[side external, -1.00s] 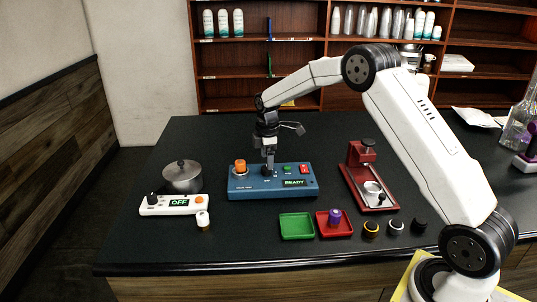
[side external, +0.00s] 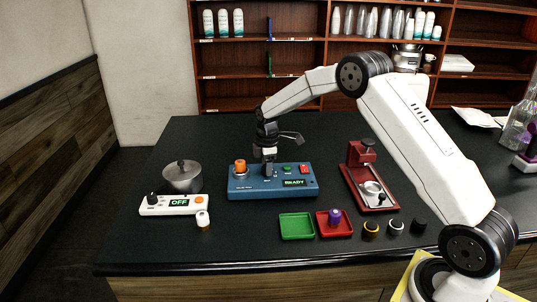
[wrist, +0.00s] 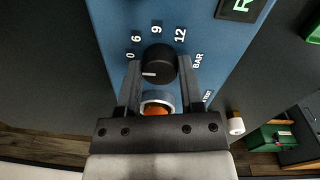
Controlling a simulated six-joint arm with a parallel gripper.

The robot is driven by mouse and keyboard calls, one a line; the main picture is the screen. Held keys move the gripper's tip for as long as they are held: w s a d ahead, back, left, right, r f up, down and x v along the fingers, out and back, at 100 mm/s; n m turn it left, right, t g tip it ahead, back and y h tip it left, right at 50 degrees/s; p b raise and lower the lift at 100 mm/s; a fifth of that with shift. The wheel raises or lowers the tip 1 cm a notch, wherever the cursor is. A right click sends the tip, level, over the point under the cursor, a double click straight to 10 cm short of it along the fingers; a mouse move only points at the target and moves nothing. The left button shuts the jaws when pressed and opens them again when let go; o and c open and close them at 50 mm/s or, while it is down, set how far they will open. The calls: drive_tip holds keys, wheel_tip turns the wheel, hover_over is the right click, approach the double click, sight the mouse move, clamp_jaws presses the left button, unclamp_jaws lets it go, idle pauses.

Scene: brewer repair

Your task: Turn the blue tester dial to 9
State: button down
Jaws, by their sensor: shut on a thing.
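The blue tester (side external: 300,189) stands on the dark table, with a screen reading READY. Its black dial (wrist: 158,62) shows in the wrist view between my gripper's two fingers. My gripper (wrist: 160,80) is shut on the dial's sides. The numbers 0, 6, 9 and 12 run around the dial's far side, with 9 (wrist: 154,33) near the top. A short white mark sits on the dial's near-left edge, away from the 9. In the side view my gripper (side external: 267,169) comes down onto the tester, and the dial is mostly hidden.
An orange knob (side external: 240,165) stands on the tester left of my gripper, close to the fingers. Green (side external: 288,167) and red (side external: 304,168) buttons lie to the right. A white OFF unit (side external: 172,211), a pot (side external: 182,180) and a red press (side external: 358,180) stand nearby.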

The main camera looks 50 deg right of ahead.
drive_tip(key=shift+m, duration=0.4)
drive_tip(key=m, duration=0.3)
drive_tip(key=shift+m, duration=0.3)
drive_tip(key=m, duration=0.3)
drive_tip(key=shift+a+m, duration=0.1)
drive_tip(key=shift+m, duration=0.2)
drive_tip(key=m, duration=0.3)
drive_tip(key=shift+m, duration=0.3)
drive_tip(key=shift+m+g, duration=0.3)
drive_tip(key=shift+m, duration=1.8)
drive_tip(key=shift+c, duration=1.2)
unclamp_jaws()
drive_tip(key=shift+r, duration=0.1)
